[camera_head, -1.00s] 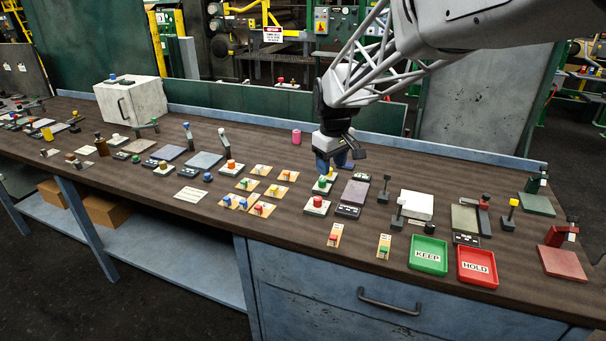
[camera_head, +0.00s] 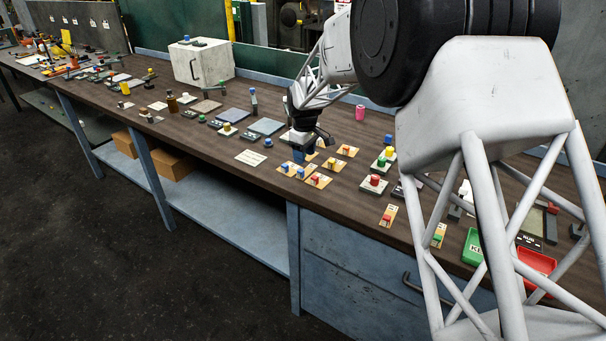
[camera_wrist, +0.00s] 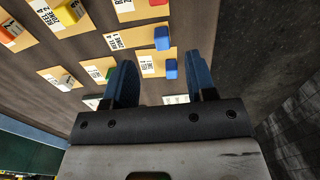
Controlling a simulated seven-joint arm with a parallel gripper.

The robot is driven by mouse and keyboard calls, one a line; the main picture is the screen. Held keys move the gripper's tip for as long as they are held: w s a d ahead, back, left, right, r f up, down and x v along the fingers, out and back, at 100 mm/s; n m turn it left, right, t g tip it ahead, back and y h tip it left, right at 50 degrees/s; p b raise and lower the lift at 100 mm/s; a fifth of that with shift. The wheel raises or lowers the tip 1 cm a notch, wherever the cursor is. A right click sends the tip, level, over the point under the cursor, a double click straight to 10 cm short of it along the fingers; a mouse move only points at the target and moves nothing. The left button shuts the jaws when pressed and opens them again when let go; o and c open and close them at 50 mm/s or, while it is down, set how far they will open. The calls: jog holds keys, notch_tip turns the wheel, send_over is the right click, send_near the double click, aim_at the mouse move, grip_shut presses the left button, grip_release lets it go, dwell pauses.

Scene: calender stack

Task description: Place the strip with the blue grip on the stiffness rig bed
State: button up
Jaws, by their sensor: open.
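My gripper (camera_head: 302,155) is low over the cluster of tan strips, its blue fingers apart and empty. In the wrist view, my gripper (camera_wrist: 160,62) has a strip with a blue grip (camera_wrist: 171,69) between and below its fingers. A second strip with a blue grip (camera_wrist: 162,38) lies just beyond it. In the head view, two blue-grip strips (camera_head: 286,167) and (camera_head: 301,174) lie at the cluster's front left. Contact with the fingers cannot be told. Which device is the stiffness rig is unclear; its label is not readable.
A white card (camera_head: 251,157) and grey plates (camera_head: 266,126) are to the left.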

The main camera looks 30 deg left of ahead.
aim_at(303, 171)
jog(key=shift+a+f, duration=0.1)
jog(key=shift+f, duration=0.1)
jog(key=shift+f, duration=1.15)
jog(key=shift+f, duration=0.15)
jog(key=shift+a+f, duration=0.1)
jog(key=shift+f, duration=2.35)
grip_shut()
jog(key=shift+r, duration=0.15)
